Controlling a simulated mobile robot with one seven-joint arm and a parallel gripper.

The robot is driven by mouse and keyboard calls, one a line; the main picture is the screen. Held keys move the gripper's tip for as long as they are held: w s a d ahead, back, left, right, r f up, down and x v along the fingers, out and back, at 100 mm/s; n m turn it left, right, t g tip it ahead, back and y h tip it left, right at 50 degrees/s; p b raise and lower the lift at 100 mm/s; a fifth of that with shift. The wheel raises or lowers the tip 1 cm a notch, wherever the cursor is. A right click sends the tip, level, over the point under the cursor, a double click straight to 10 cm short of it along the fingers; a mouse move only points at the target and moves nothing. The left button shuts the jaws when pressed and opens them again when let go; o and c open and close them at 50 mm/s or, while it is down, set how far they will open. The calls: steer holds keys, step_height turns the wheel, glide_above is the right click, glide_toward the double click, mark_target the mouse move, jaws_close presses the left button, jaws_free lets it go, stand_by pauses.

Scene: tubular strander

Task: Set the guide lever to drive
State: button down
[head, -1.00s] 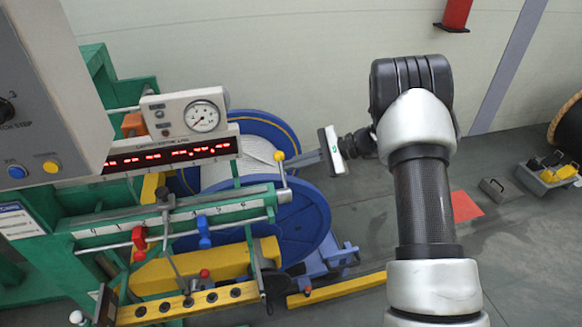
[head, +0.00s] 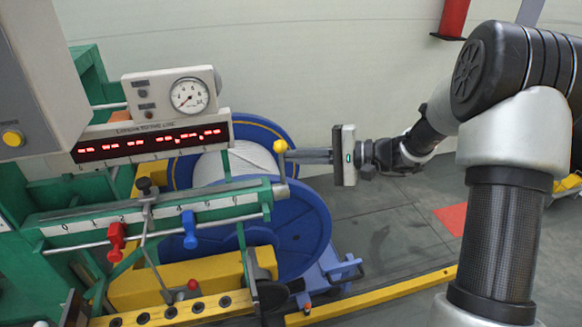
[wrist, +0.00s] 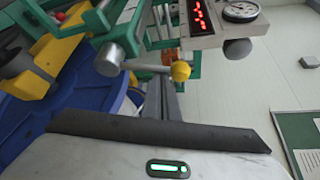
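A short lever with a yellow ball knob (head: 280,147) stands upright at the right end of the green scale bar; it is probably the guide lever, though I see no label that says so. The knob also shows in the wrist view (wrist: 181,70). My gripper (head: 290,157) points left at this lever, its fingertips at or just beside the stem below the knob. The fingers look close together, but I cannot tell whether they are shut or whether the stem is between them. The gripper also shows in the wrist view (wrist: 163,84).
A red clamp (head: 116,241) and a blue clamp (head: 190,229) sit on the rail left of the lever. The gauge box (head: 170,93) and red digit display (head: 150,143) are above. A blue reel (head: 300,225) stands behind and below. Floor to the right is mostly clear.

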steer(key=shift+s+d+r, duration=0.1)
steer(key=shift+s+d, duration=0.05)
steer(key=shift+s, duration=0.45)
steer(key=shift+s+d+r, duration=0.1)
steer(key=shift+s+d, duration=0.05)
steer(key=shift+s, duration=0.4)
steer(key=shift+s+f+b, duration=0.1)
steer(key=shift+s+b, duration=0.05)
steer(key=shift+b, duration=0.15)
